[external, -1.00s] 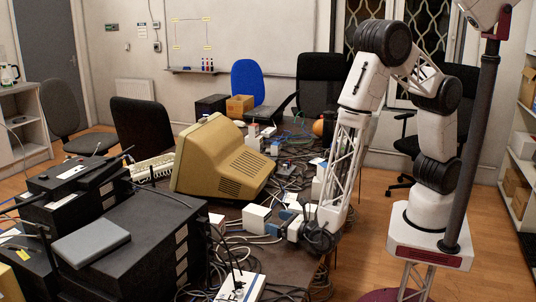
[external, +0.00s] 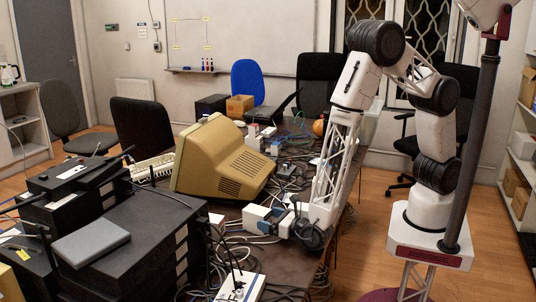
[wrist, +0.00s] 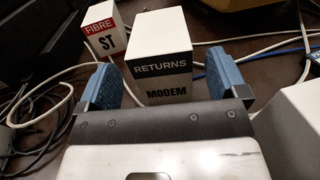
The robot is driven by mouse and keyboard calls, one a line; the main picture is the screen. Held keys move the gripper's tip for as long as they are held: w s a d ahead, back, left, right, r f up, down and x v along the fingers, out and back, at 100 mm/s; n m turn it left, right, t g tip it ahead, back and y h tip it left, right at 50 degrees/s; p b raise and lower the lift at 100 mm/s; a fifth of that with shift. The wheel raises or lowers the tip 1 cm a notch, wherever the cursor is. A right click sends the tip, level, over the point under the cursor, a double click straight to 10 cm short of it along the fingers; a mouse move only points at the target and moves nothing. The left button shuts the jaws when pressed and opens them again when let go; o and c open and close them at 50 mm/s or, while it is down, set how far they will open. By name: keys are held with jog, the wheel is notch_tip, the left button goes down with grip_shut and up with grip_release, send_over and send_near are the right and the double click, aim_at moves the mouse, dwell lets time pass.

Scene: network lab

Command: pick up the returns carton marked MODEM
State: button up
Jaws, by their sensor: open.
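The returns carton (wrist: 160,68) is a white box with a black RETURNS band and MODEM in black below it. It stands upright on the dark table in the wrist view. My gripper (wrist: 163,73) is open, its two blue finger pads on either side of the carton, with a visible gap at the left. The carton's lower part is hidden behind my gripper's body. In the external view my gripper (external: 281,219) is low over the table beside a white box (external: 257,217); its label cannot be read there.
A white carton with a red FIBRE band and ST (wrist: 103,32) stands left of the returns carton. White and blue cables (wrist: 235,45) lie around them. A white object (wrist: 290,122) is close at the right. A beige monitor (external: 215,160) and black equipment (external: 140,240) crowd the table.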

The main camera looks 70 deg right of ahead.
aim_at(259, 214)
jog(key=shift+w+d, duration=0.2)
jog(key=shift+w, duration=0.95)
jog(key=shift+w+d, duration=0.15)
jog(key=shift+w, duration=0.95)
jog(key=c, duration=1.1)
jog(key=shift+r, duration=0.15)
jog(key=shift+r, duration=4.9)
